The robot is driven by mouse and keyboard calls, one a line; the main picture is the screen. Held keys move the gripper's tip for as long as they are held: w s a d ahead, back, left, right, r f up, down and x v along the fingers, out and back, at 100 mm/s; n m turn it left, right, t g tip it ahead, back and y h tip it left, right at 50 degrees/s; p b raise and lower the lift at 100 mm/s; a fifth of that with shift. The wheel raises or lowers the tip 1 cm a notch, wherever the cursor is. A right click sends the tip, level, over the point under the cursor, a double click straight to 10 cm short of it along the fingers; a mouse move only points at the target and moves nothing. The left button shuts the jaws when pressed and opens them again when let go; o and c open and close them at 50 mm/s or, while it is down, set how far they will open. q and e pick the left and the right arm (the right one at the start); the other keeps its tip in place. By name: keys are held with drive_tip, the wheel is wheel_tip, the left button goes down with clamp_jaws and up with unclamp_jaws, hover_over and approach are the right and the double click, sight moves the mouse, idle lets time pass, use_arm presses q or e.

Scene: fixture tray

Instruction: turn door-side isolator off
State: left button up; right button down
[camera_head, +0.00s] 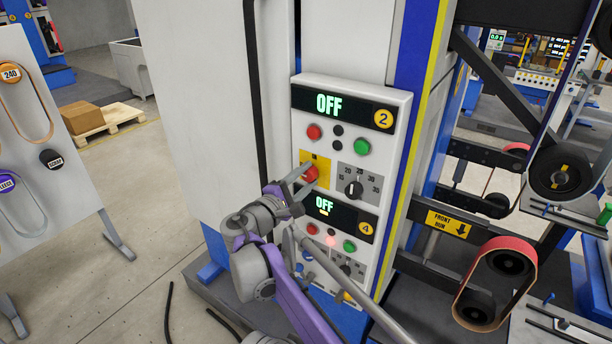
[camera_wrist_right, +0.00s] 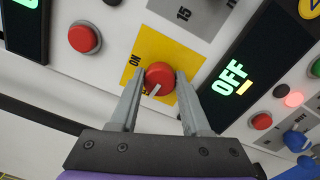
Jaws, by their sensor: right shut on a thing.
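A red rotary isolator knob (camera_head: 311,173) sits on a yellow plate (camera_head: 321,184) between two black displays on the grey control panel. My right gripper (camera_head: 305,182) has its fingers on either side of this knob and is shut on it. The wrist view shows the red knob (camera_wrist_right: 159,75) between the fingertips (camera_wrist_right: 160,82). Its pale pointer mark points down-left in that view, away from the ON label (camera_wrist_right: 136,60) and towards small lettering I cannot read. The upper display (camera_head: 328,104), numbered 2, and the lower display (camera_head: 325,206), numbered 4, both read OFF. My left gripper is not in view.
Red (camera_head: 314,132) and green (camera_head: 361,147) buttons and a grey selector dial (camera_head: 354,189) sit close to the knob. Belt rollers (camera_head: 491,287) stand to the right. A board with belts (camera_head: 25,150) stands at the left, with open floor between.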

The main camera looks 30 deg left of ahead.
drive_tip(key=shift+n, duration=0.6)
drive_tip(key=shift+c, duration=1.8)
unclamp_jaws()
